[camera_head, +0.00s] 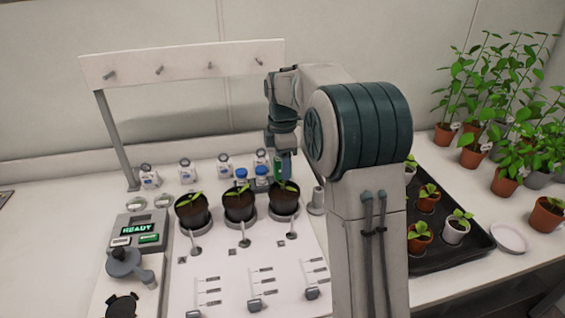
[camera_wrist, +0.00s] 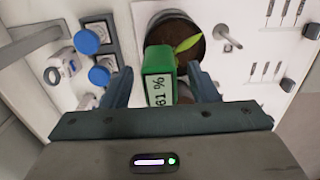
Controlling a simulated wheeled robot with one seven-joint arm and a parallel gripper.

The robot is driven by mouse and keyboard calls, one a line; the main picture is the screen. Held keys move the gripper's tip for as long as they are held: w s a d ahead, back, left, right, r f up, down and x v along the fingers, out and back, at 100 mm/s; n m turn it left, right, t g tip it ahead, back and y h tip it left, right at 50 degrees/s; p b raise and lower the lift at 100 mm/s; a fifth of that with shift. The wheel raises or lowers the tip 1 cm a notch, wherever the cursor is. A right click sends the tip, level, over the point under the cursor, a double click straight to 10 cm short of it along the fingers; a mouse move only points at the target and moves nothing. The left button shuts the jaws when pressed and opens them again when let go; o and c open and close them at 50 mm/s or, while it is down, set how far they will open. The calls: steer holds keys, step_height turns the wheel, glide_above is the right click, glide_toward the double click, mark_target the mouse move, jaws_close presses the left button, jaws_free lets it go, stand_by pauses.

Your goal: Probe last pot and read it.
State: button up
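Three dark pots with seedlings stand in a row on the white board; the last pot, the rightmost (camera_head: 284,203), also shows in the wrist view (camera_wrist: 190,25). My gripper (camera_head: 284,172) is over this pot, pointing down. The probe's pale display is turned sideways and shows two digits and a percent sign, seemingly 61 %. The probe is at the pot's edge beside the seedling; its tip is hidden, so its depth in the soil is unclear.
A grey device (camera_head: 139,233) with a READY screen stands at the left. Blue-capped bottles (camera_head: 241,179) stand behind the pots. Small levers and labels (camera_head: 255,304) lie in front. A black tray (camera_head: 470,250) of potted plants is at the right, beyond my arm.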

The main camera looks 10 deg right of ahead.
step_height(320, 180, up, 14)
steer(key=p, duration=0.1)
steer(key=s+f+m+t, duration=0.1)
steer(key=s+f+m, duration=0.3)
steer(key=s, duration=0.6)
steer(key=s+f+m+t, duration=0.1)
steer(key=s+f+m, duration=0.4)
steer(key=s+m, duration=0.3)
steer(key=s+f+m+t, duration=0.1)
steer(key=s+f+m, duration=0.3)
steer(key=s, duration=0.7)
steer(key=shift+s+f+m, duration=0.35)
steer(key=shift+f+m, duration=0.05)
steer(key=shift+m, duration=0.7)
